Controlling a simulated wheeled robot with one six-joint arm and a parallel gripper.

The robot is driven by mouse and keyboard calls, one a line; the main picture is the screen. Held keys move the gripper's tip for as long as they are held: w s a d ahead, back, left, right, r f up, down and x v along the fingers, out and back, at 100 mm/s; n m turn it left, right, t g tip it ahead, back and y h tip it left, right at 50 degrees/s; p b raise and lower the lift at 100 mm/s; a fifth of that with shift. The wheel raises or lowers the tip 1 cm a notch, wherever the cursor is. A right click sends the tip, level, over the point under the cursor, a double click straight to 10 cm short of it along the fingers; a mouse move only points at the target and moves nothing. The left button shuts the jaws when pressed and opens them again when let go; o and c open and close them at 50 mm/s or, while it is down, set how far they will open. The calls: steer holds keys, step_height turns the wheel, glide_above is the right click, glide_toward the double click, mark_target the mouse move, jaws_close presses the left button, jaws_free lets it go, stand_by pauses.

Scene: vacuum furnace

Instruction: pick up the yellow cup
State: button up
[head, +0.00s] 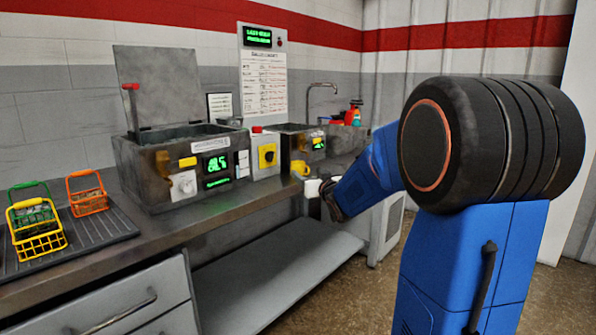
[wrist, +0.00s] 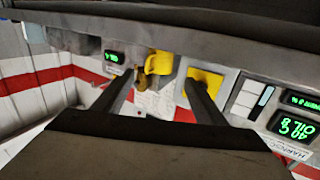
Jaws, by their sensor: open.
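The yellow cup (head: 300,168) stands on the counter in front of the second, farther tank, just left of my arm's end in the head view. The cup appears beyond the fingertips, and I see no contact. In the head view the dark end of my arm (head: 333,200) is at the counter's front edge; its fingers cannot be made out.
A yellow-faced switch box (head: 266,156) stands left of the cup, beside the near tank (head: 180,165) with its raised lid. The farther tank (head: 296,145) is behind the cup. Green, orange and yellow wire baskets (head: 36,228) sit on a ribbed mat at far left. The counter front (head: 180,230) is clear.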

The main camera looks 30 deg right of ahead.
mark_target(300, 167)
steer(key=shift+w+d, duration=0.2)
steer(key=shift+w, duration=1.25)
steer(key=shift+w+d, duration=0.2)
steer(key=shift+w, duration=1.3)
steer(key=shift+w+d, duration=0.2)
steer(key=shift+w, duration=1.25)
steer(key=c, duration=1.1)
